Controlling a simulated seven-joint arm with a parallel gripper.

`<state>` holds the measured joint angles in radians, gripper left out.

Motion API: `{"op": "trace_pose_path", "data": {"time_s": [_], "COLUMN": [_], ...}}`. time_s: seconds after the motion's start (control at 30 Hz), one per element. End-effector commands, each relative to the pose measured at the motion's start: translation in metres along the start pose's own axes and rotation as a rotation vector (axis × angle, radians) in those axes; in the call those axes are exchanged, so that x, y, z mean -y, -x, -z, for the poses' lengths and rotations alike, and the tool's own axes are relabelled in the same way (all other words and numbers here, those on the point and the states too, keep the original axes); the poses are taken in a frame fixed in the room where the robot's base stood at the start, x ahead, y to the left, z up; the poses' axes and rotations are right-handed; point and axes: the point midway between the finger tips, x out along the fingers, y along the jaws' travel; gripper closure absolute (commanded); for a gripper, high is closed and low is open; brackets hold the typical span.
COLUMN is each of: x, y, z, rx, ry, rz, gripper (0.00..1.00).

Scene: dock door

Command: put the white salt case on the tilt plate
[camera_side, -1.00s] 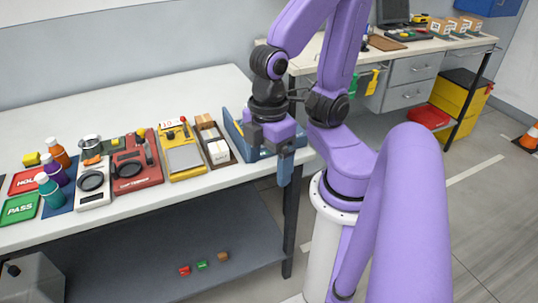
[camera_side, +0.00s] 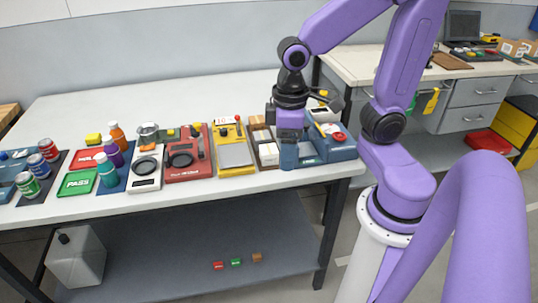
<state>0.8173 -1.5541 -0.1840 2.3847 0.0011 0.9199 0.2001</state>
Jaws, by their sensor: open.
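A yellow device with a flat grey plate, which looks like the tilt plate (camera_side: 235,155), stands on the bench left of my gripper. A dark open tray beside it holds brown boxes and a white box, probably the white salt case (camera_side: 268,153). My gripper (camera_side: 289,156) points down just right of that tray, in front of the left end of a blue unit. It is open and I see nothing held in it. Its fingers overlap in this view, so the gap between them is hidden.
The blue unit (camera_side: 337,148) at the bench's right end carries red and white parts. A red device (camera_side: 188,165), a white scale (camera_side: 146,180), bottles and a green PASS pad (camera_side: 77,183) line the front edge leftward. The back of the bench (camera_side: 170,95) is clear.

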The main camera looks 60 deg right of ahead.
Motion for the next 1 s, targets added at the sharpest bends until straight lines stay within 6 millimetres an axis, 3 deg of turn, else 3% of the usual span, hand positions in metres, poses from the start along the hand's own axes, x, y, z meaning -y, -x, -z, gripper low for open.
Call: {"op": "trace_pose_path", "data": {"time_s": [0.2,0.43,0.7,0.83,1.0], "x": [-0.050,-0.110,-0.181,-0.202,-0.212], "y": [0.000,-0.001,-0.004,-0.006,-0.009], "z": [0.033,0.052,0.052,0.048,0.045], "rx": [0.006,0.009,0.013,0.014,0.015], "ry": [-0.372,-0.753,-1.165,-1.284,-1.344], "rz": [-0.006,-0.011,-0.016,-0.017,-0.018], "gripper": [0.30,0.30,0.30,0.30,0.30]}}
